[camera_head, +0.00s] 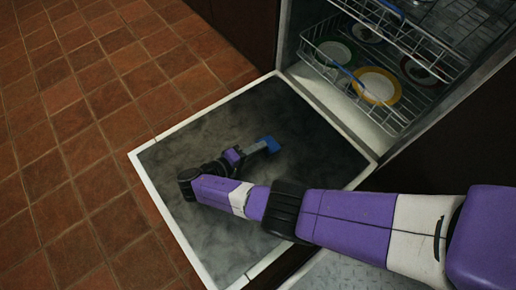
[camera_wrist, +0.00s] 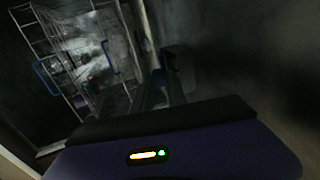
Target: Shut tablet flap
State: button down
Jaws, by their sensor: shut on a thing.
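The dishwasher door (camera_head: 185,160) lies folded down, its dark inner face up inside a pale rim. My gripper (camera_head: 256,149) is low over this face, reaching toward the hinge side. At its tip is a small blue part (camera_head: 271,142), which seems to be the tablet flap; its exact angle cannot be told. In the wrist view, my gripper (camera_wrist: 165,92) points at a dark box-like part (camera_wrist: 178,70) on the door. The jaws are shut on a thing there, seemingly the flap. The contact is too dark to make out.
The dishwasher's open tub holds a lower rack (camera_head: 335,45) with several plates, one with a yellow rim (camera_head: 378,86). The rack (camera_wrist: 75,50) also shows in the wrist view. Tiled floor (camera_head: 80,110) lies clear left of the door.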

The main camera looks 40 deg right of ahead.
jog(key=shift+s+d, duration=0.1)
jog(key=shift+d, duration=0.05)
jog(key=c, duration=1.4)
grip_release()
